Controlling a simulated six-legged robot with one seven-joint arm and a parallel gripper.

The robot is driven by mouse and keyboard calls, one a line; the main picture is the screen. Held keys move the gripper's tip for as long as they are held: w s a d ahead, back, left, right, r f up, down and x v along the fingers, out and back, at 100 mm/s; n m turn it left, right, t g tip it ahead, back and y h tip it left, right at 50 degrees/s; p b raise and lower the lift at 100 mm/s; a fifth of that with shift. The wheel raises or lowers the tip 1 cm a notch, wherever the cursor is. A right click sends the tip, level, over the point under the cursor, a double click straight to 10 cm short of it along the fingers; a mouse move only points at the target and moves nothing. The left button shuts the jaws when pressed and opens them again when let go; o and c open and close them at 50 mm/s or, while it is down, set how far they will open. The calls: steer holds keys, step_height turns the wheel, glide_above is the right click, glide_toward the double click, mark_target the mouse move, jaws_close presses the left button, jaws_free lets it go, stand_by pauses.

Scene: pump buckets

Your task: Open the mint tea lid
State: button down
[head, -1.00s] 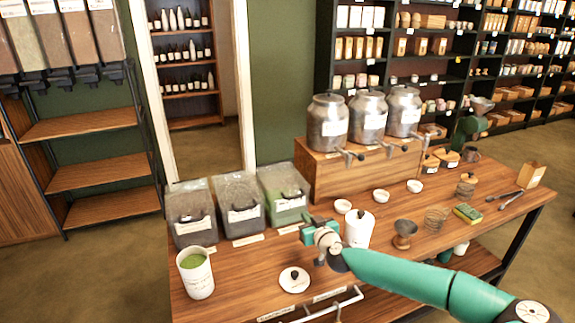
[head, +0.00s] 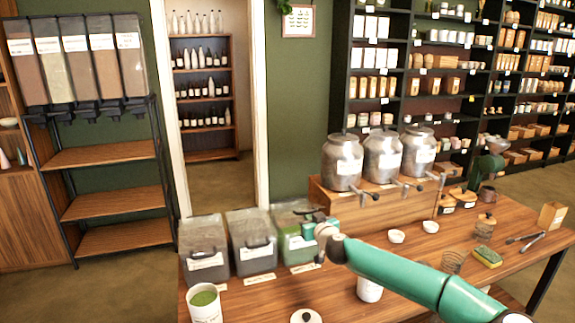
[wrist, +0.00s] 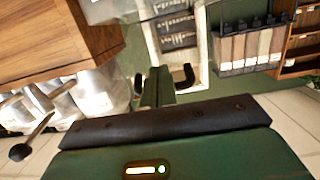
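Three clear bins with dark-handled lids stand in a row on the wooden table. The right one, the mint tea bin (head: 290,247), has green contents; its label is too small to read. My gripper (head: 309,226) is at its upper front edge. Its lid (head: 293,208) looks raised and tilted, partly hidden by my gripper. In the wrist view, my green fingers (wrist: 157,86) are close together between the two ends of a black handle (wrist: 186,76) and appear shut on it. A clear panel shows beyond the handle.
Beside it are the middle bin (head: 250,245), the left bin (head: 203,250) and a cup of green powder (head: 204,303). Metal urns (head: 382,158) stand on a wooden box (head: 325,200) to the right. A white canister (head: 369,290) stands below my arm.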

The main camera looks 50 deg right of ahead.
steer(key=w+d+r, duration=0.1)
steer(key=w+r, duration=0.1)
steer(key=w, duration=0.1)
steer(key=w+d+r, duration=0.2)
steer(key=w+r, duration=0.1)
steer(key=w+d+r, duration=0.2)
steer(key=r, duration=0.1)
steer(key=shift+w+r, duration=0.15)
steer(key=shift+w, duration=0.25)
steer(key=w+d+r, duration=0.2)
steer(key=w+d, duration=0.4)
steer(key=w, duration=0.4)
steer(key=shift+w+d, duration=0.15)
steer(key=shift+w, duration=0.1)
steer(key=shift+s, duration=0.1)
steer(key=f+v, duration=0.1)
steer(key=v, duration=0.8)
steer(key=shift+s+a+f, duration=0.2)
steer(key=shift+s+a, duration=0.05)
steer(key=shift+s, duration=0.15)
